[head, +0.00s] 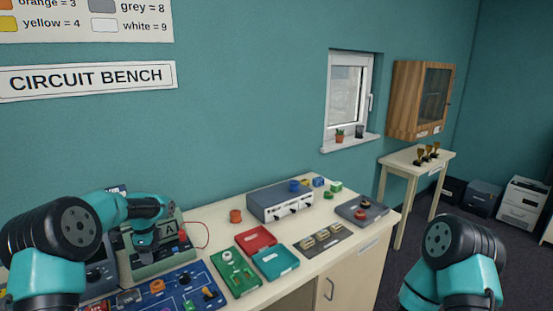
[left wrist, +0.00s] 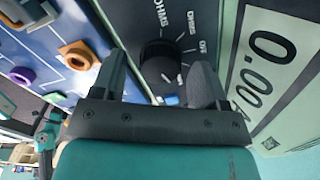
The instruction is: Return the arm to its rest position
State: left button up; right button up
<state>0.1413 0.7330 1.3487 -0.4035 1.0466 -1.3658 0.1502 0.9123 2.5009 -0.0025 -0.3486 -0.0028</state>
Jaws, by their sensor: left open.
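My left arm (head: 110,215) reaches in from the left in the head view, and its gripper (head: 147,256) hangs over the meter at the bench's left end. In the left wrist view the left gripper (left wrist: 160,75) is open, with its two dark fingers apart. A black dial knob (left wrist: 160,62) on the meter's dark panel shows between the fingers, and nothing is gripped. Whether the fingers touch the knob cannot be told. My right arm (head: 462,255) shows at the lower right in the head view, its gripper out of frame.
A blue circuit board (head: 178,288) lies in front of the meter. A green tray (head: 232,275), a red tray (head: 256,240), a teal tray (head: 275,263) and a grey instrument box (head: 281,203) stand to the right. The space above the bench is clear.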

pick_arm(q)
jog(key=n, duration=0.4)
jog(key=shift+f, duration=0.15)
jog(key=shift+n, duration=2.6)
